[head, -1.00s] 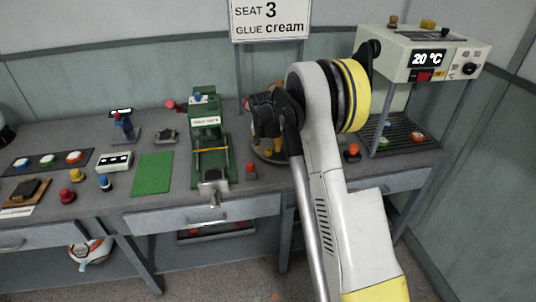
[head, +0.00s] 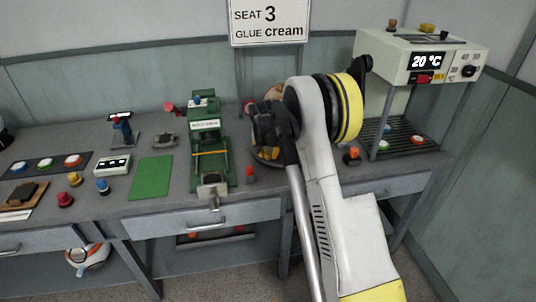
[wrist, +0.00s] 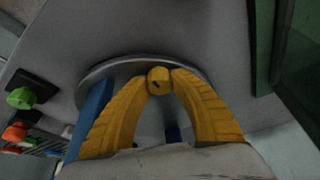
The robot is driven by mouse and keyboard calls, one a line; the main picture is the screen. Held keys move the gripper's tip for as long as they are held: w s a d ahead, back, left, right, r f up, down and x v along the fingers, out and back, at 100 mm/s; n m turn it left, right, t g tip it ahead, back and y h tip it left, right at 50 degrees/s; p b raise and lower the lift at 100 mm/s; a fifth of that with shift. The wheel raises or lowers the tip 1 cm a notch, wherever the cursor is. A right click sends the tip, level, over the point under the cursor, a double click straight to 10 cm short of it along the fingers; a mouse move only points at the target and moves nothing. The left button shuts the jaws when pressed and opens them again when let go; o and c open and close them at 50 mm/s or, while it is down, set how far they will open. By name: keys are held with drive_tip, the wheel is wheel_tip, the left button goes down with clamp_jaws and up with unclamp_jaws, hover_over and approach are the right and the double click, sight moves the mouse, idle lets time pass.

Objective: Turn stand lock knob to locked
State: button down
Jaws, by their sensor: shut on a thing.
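The stand lock knob (wrist: 159,80) is a small yellow knob with a dark mark, in the upper middle of the wrist view. It sits at the edge of a round grey metal disc (wrist: 108,67), with blue parts below. My gripper (wrist: 160,82) has its two yellow fingers closed on the knob, one on each side. The arm hides most of the stand and the knob there. I cannot tell the knob's lock setting.
A green press (head: 209,150) stands left of my gripper, with a red knob (head: 250,173) beside it. A machine reading 20 °C (head: 420,60) stands at the right. A green mat (head: 150,177) and several small buttons lie at the left.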

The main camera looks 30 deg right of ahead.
drive_tip(key=m+g+h+p, duration=0.1)
drive_tip(key=m, duration=0.3)
drive_tip(key=shift+m, duration=0.3)
drive_tip(key=m+g+p, duration=0.1)
drive_tip(key=m, duration=0.2)
drive_tip(key=shift+m+g+h, duration=0.3)
drive_tip(key=shift+g+h, duration=0.1)
drive_tip(key=m+g+p, duration=0.1)
drive_tip(key=m, duration=0.3)
drive_tip(key=shift+g, duration=0.3)
drive_tip(key=shift+m+g+y+p, duration=0.3)
drive_tip(key=shift+m+g, duration=0.4)
drive_tip(key=shift+m, duration=1.4)
